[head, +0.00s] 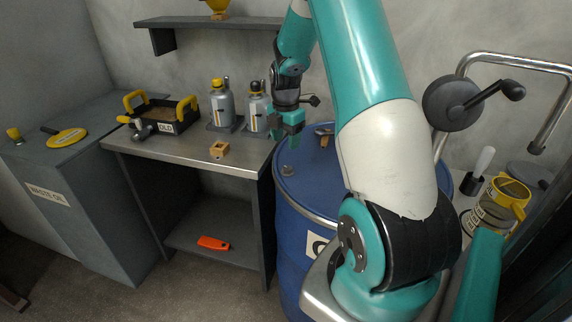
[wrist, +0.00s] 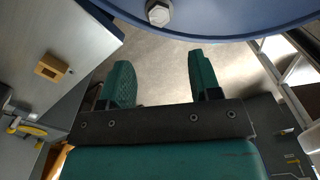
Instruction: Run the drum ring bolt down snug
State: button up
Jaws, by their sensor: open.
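The blue drum (head: 296,238) stands right of the steel bench, with a grey ring around its lid. A silver hex bolt head (wrist: 159,13) shows at the top edge of the wrist view, against the blue drum (wrist: 225,18). A small grey fitting (head: 288,170) on the near left of the lid may be the same bolt; it is too small to tell. My gripper (head: 288,144) hangs near the drum's left rim. In the wrist view my gripper (wrist: 162,82) is open and empty, with floor between its fingers and the bolt beyond their tips.
A small wooden block (head: 219,149) lies on the bench (head: 185,156), with two grey bottles and a black tray marked OLD (head: 170,112) behind it. A brownish tool-like item (head: 324,132) lies on the lid. An orange object (head: 213,243) rests on the lower shelf.

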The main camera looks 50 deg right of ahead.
aim_at(286, 168)
notch_tip(286, 168, down, 10)
jog(key=shift+p, duration=0.55)
jog(key=shift+c, duration=0.4)
jog(key=c, duration=0.8)
